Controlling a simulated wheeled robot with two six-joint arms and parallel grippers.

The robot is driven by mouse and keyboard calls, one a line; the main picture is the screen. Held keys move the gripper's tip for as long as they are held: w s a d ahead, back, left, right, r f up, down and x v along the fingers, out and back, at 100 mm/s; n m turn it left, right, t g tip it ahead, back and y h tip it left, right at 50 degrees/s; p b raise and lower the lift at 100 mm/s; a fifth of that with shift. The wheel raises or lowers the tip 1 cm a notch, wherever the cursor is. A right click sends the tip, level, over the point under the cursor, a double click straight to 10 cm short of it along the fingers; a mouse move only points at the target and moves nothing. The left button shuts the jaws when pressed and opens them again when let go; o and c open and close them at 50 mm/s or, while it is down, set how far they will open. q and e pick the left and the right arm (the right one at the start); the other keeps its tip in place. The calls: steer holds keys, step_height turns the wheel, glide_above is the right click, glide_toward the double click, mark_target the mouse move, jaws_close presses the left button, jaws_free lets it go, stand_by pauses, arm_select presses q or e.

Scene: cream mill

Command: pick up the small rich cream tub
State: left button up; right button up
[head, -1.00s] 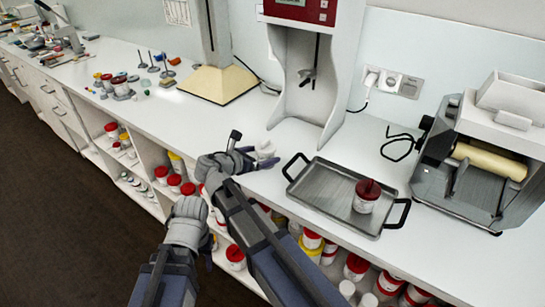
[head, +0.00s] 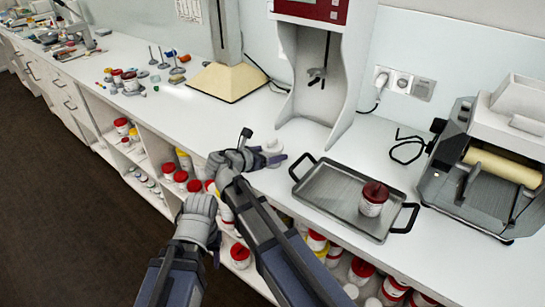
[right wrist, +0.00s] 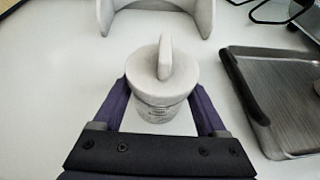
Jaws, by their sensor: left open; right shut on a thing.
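A small white tub (right wrist: 160,105) with a white lid and an upright fin-like handle shows in the right wrist view. Its label is too small to read. I cannot tell whether the tub touches the counter. My left gripper (head: 200,218) is open and empty, low in front of the shelves; its fingertips are mostly hidden.
A metal tray (head: 322,196) with a red-lidded jar (head: 373,198) stands right of the tub. A white stand (head: 330,75) is behind, and a roller machine (head: 485,165) is at the right. Shelves below hold several tubs.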

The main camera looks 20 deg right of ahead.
steer(key=shift+c, duration=0.9)
steer(key=shift+r, duration=0.15)
step_height(320, 180, up, 10)
steer(key=p, duration=1)
